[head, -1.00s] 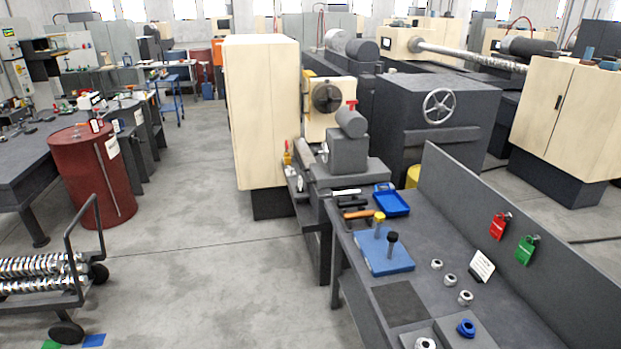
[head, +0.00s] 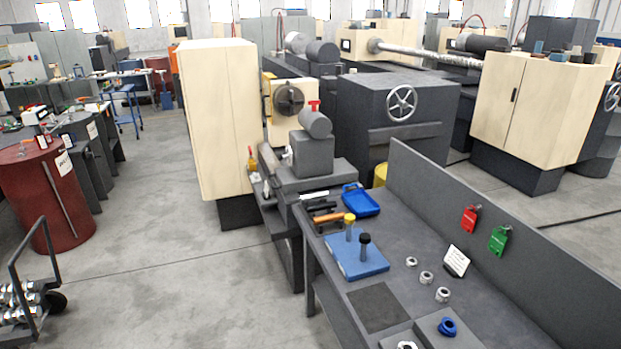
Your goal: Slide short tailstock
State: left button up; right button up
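The short tailstock (head: 313,150) is a grey block with a round barrel on top, seated on the dark bed (head: 300,183) of the small lathe. A red lever shows at its top. The lathe's chuck (head: 290,99) sits on a cream headstock to its left, with a gap between them. Neither of my grippers is in the head view.
A tall cream cabinet (head: 218,120) stands left of the lathe. A red barrel (head: 45,195) is far left; floor between is clear.

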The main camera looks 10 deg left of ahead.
aim_at(314, 166)
jog(key=i+j+z, duration=0.25)
jog(key=i+j, duration=0.25)
jog(key=j, duration=0.15)
jog(key=i+j+z, duration=0.25)
jog(key=i+j, duration=0.2)
jog(key=j, duration=0.3)
jog(key=i+j+z, duration=0.15)
jog(key=j, duration=0.25)
jog(key=i+j, duration=0.2)
jog(key=j, duration=0.2)
jog(key=i+j, duration=0.2)
jog(key=j, duration=0.2)
jog(key=i+j, duration=0.2)
jog(key=j, duration=0.2)
jog(key=i+j, duration=0.2)
jog(key=j, duration=0.2)
jog(key=i+j, duration=0.2)
jog(key=j, duration=0.2)
jog(key=i+j, duration=0.25)
jog(key=j, duration=0.15)
jog(key=z, duration=0.05)
